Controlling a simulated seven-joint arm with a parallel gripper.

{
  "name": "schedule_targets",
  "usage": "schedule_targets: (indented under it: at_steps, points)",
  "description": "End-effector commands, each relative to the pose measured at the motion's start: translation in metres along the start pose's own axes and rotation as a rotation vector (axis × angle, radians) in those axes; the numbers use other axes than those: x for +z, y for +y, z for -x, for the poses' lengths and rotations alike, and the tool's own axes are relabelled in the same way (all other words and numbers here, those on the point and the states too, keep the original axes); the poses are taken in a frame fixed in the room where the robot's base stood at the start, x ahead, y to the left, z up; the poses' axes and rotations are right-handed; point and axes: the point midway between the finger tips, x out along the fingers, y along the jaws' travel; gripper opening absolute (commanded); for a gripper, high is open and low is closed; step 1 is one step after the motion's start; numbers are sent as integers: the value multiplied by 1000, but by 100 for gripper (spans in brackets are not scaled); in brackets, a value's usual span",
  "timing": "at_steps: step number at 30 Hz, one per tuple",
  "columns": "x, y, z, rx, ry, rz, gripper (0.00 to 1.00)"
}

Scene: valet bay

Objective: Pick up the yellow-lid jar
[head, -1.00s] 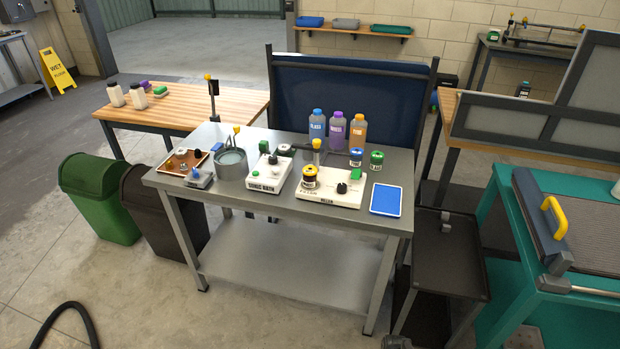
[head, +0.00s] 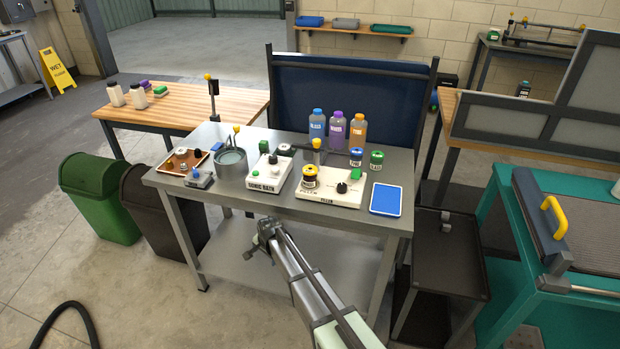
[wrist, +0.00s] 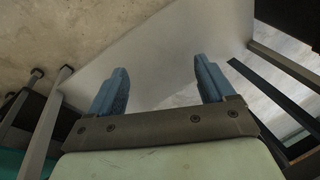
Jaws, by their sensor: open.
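The yellow-lid jar (head: 309,170) is small and dark with a pale label band. In the head view it stands upright on the left part of the white filler machine (head: 322,198) on the grey metal table. A post rises just behind it. My gripper (head: 268,228) is in front of the table's front edge, below and to the left of the jar, and apart from it. In the wrist view its two blue fingers (wrist: 160,82) are spread with nothing between them. The jar does not show in the wrist view.
Right of the jar are a green knob, a blue tablet (head: 385,199), a blue-lid jar (head: 356,157) and a green-lid jar (head: 376,160). Three bottles (head: 337,131) stand behind. The sonic bath (head: 266,181) is to the left. The table's lower shelf (head: 240,262) lies beneath my arm.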

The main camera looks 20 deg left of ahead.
Motion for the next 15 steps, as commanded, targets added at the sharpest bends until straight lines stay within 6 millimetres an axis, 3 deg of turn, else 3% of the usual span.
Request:
schedule_targets:
  at_steps: [1, 6, 12, 15]
  points:
    - [6, -45, 9, -38, 8, -6, 82]
    - [34, -154, 51, -150, 20, -55, 82]
    - [59, -248, 112, -259, 17, -122, 82]
    - [64, -280, 145, -300, 13, -160, 82]
